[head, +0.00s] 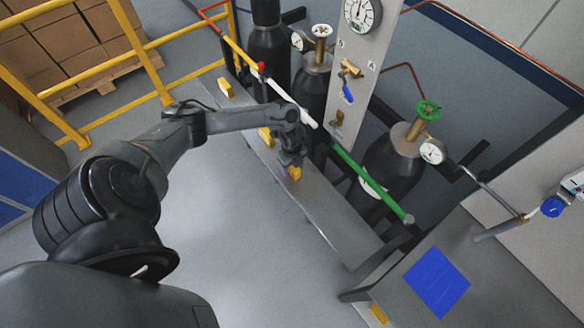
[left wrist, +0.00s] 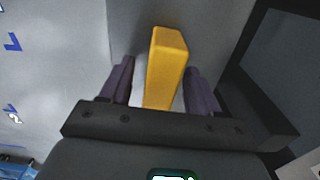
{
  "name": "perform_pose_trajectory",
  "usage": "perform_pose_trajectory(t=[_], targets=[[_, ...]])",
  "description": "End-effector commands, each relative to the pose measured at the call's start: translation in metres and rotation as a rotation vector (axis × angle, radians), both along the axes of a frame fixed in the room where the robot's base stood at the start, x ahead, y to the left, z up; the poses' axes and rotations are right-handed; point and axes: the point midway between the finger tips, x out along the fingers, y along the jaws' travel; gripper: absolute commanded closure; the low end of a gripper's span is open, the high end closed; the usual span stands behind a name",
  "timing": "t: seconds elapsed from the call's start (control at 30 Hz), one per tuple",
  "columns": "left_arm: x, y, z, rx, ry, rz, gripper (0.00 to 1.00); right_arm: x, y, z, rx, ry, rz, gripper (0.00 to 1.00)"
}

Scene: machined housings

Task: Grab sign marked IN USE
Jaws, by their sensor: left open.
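Several small yellow blocks stand along the grey ledge (head: 330,225) in front of the gas cylinders. One yellow block (head: 295,173) is right at my left gripper (head: 291,160). Another yellow block (head: 265,136) is just up-left of it, and a third yellow block (head: 225,88) is farther along. In the left wrist view, a yellow block (left wrist: 166,68) stands between the two dark fingers of my open left gripper (left wrist: 160,85), with gaps beside it. No IN USE lettering is readable on any block. My right gripper is not in view.
Dark cylinders (head: 390,165) with gauges stand close behind the ledge. A white bar (head: 285,98) and a green bar (head: 365,180) run along the cylinders' front. A grey bench with a blue square (head: 437,281) is at lower right. Yellow railings (head: 140,55) are at upper left.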

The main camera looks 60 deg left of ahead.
Motion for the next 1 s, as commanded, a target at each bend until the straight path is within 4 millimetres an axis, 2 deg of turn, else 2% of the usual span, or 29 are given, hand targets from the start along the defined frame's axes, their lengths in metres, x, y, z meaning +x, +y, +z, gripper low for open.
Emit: perform_pose_trajectory(t=[0.3,0.67,1.0], targets=[[0.0001,0.0000,-0.0041,0.000,0.000,-0.001,0.40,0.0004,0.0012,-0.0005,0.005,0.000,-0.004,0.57],[0.0001,0.0000,-0.0038,0.000,0.000,0.000,0.95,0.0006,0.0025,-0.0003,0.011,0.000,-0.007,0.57],[0.0004,0.0002,-0.0009,0.000,-0.001,0.000,0.95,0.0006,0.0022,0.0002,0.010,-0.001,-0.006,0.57]])
